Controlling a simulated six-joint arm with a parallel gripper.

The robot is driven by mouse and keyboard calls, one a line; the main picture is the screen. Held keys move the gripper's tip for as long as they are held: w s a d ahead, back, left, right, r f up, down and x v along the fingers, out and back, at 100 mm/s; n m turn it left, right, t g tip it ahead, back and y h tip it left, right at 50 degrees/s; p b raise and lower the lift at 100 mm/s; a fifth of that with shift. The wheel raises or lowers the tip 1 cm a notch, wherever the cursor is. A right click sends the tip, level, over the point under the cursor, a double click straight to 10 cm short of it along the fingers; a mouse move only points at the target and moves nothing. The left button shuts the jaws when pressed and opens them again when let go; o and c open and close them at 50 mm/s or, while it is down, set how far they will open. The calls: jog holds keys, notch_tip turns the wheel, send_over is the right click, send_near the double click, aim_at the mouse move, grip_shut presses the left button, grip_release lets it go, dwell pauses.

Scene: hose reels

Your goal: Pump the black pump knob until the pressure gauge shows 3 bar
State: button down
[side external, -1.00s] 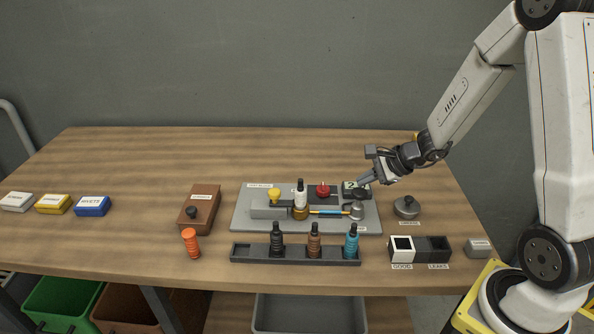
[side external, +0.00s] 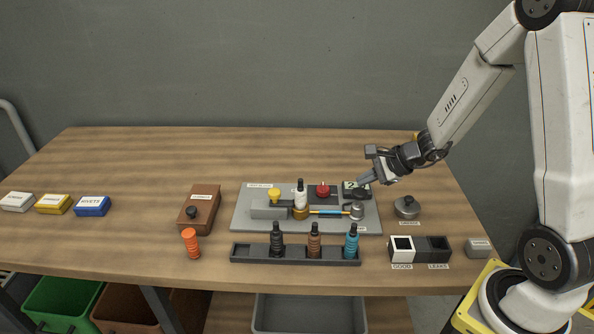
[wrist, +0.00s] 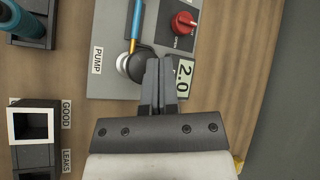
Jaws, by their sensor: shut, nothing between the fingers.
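The pump knob (wrist: 136,68) is a dark round cap on a pale base at the grey board's edge, beside the PUMP label (wrist: 97,60) in the wrist view. In the side view the pump (side external: 357,211) stands at the board's right end. The pressure gauge (wrist: 185,78) reads 2.0 in the wrist view; in the side view its display (side external: 351,187) is partly hidden by my fingers. My gripper (wrist: 159,62) is shut and empty, its fingertips just beside the knob in the wrist view. In the side view my gripper (side external: 364,179) is above the board; contact with the knob cannot be told.
A red knob (side external: 322,190) and a white bottle-shaped fitting (side external: 300,192) stand on the board (side external: 245,222). A dark rack (side external: 240,254) with several fittings lies in front. GOOD (side external: 402,252) and LEAKS (side external: 437,247) bins and a grey lidded pot (side external: 407,206) stand to the right.

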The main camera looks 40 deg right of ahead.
aim_at(361, 191)
jog(key=shift+f, duration=1.75)
dwell(2.2)
jog(key=shift+r, duration=0.1)
dwell(0.4)
jog(key=shift+r, duration=1.65)
jog(key=shift+r, duration=2.5)
jog(key=shift+a, duration=0.1)
